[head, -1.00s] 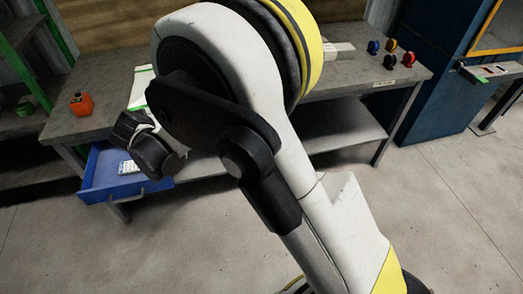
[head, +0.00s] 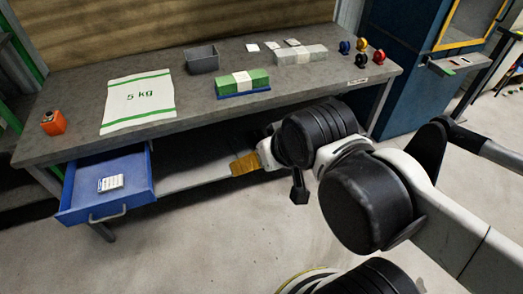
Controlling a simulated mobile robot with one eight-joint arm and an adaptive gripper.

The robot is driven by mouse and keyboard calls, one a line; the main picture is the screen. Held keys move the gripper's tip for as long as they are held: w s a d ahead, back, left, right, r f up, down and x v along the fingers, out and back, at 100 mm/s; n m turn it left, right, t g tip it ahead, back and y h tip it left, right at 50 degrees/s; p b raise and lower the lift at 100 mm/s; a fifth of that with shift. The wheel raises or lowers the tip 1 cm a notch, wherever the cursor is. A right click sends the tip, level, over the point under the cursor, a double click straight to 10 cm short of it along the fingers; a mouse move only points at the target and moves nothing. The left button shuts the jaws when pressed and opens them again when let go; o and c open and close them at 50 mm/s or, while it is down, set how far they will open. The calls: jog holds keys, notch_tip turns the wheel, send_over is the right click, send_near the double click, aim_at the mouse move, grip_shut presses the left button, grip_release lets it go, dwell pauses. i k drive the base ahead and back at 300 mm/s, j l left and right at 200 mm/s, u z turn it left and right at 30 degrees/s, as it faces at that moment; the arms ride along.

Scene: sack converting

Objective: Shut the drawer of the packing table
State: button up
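The packing table (head: 190,115) has a grey top and fills the left and middle of the head view. Its blue drawer (head: 140,185) is pulled out at the left, below the tabletop. A grey bar handle (head: 108,214) is on the drawer's front. A small white item with dark marks (head: 111,184) lies inside the drawer.
On the tabletop are an orange device (head: 53,122), a 5 kg sack (head: 138,103), a grey bin (head: 202,60), a green banded stack (head: 242,82), a pale stack (head: 300,55) and several coloured round items (head: 361,45). A blue cabinet (head: 410,55) stands right. The floor before the drawer is clear.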

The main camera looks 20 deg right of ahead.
aim_at(81, 202)
jog(key=i+u, duration=0.5)
jog(key=u, duration=0.25)
jog(key=i+l+u, duration=0.1)
jog(key=u, duration=0.25)
jog(key=i+l, duration=0.05)
jog(key=i, duration=0.05)
